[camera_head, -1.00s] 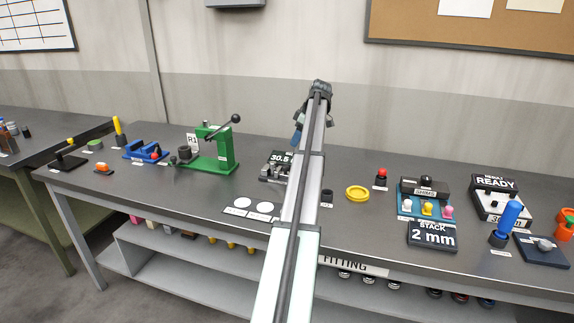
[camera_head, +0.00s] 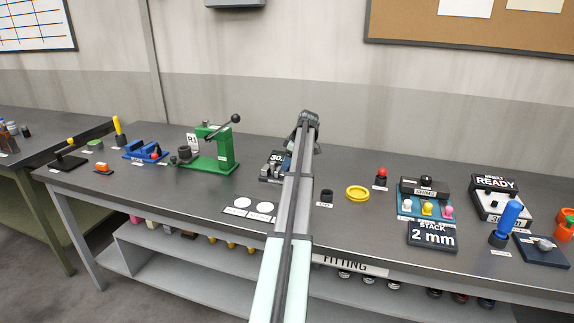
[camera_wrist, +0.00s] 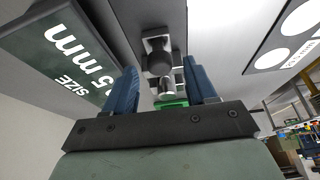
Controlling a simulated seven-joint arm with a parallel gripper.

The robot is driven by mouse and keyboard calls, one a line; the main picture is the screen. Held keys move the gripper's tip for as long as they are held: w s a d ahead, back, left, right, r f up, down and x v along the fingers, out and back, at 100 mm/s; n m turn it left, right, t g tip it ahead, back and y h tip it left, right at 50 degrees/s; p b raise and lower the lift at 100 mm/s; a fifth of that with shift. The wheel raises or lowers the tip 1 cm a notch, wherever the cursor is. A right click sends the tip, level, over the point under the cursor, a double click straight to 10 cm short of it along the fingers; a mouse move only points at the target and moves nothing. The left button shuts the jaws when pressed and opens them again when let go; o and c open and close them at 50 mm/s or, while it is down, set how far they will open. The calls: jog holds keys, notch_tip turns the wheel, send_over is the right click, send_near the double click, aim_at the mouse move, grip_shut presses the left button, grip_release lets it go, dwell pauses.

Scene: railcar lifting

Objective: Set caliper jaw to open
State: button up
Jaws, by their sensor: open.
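The caliper (camera_head: 269,173) stands on the bench behind my arm, with a dark display block whose reading is partly covered. In the wrist view its sign (camera_wrist: 70,62) reads "SIZE" and ".5 mm", the leading digits cut off. A grey metal slider with a dark knob (camera_wrist: 157,58) shows between the two blue fingers of my gripper (camera_wrist: 160,80). The gripper is open, with a finger on either side of the knob; I cannot tell whether either touches it. In the head view my arm hides most of the gripper and the caliper's right part.
A green press (camera_head: 226,150) stands left of the caliper. A card with white discs (camera_head: 229,209) lies in front. To the right are a small black cup (camera_head: 326,196), a yellow ring (camera_head: 357,193) and a red-topped knob (camera_head: 381,173).

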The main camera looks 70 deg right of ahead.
jog(key=shift+w+f, duration=0.2)
jog(key=shift+f, duration=0.3)
jog(key=shift+c, duration=0.3)
grip_shut()
